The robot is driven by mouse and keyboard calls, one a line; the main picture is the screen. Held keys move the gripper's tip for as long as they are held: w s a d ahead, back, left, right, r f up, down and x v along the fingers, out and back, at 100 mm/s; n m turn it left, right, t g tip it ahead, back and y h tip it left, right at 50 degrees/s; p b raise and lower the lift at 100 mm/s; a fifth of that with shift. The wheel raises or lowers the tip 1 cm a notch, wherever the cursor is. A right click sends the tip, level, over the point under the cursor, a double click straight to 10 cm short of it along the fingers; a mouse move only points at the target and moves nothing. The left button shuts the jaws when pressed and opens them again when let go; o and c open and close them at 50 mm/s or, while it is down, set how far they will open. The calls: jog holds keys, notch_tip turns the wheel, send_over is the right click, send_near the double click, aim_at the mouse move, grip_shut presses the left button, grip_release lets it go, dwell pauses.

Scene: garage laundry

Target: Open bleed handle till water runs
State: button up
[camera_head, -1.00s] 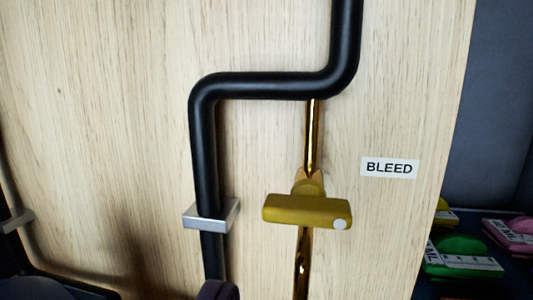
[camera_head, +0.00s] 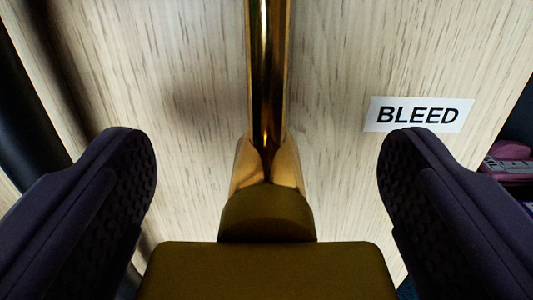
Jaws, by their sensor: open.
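The yellow bleed handle (camera_head: 266,272) fills the bottom middle of the view, close to the camera and cut off by the lower edge. Its rounded hub (camera_head: 267,215) sits on a brass pipe (camera_head: 267,80) that runs up the wooden board. My gripper (camera_head: 267,170) is open, with one dark ridged finger on each side of the handle. A gap shows between each fingertip and the hub. I see no water. The pipe below the handle is hidden.
A white BLEED label (camera_head: 418,114) is on the wooden board (camera_head: 345,60), just behind the right finger. A black pipe (camera_head: 25,125) runs along the left edge. A pink item (camera_head: 508,165) shows past the board at right.

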jog(key=shift+c, duration=0.2)
jog(key=c, duration=0.9)
jog(key=shift+f+n+b, duration=0.1)
jog(key=shift+n+b, duration=0.2)
jog(key=shift+b, duration=0.1)
jog(key=n+b, duration=0.3)
jog(key=shift+a+f+n+b, duration=0.1)
jog(key=shift+f+n+b, duration=0.1)
jog(key=shift+n+b, duration=0.2)
jog(key=n+b, duration=0.4)
jog(key=shift+s+a+n, duration=0.1)
jog(key=shift+n, duration=0.2)
jog(key=shift+r+b, duration=0.1)
jog(key=shift+b, duration=0.25)
jog(key=o, duration=0.9)
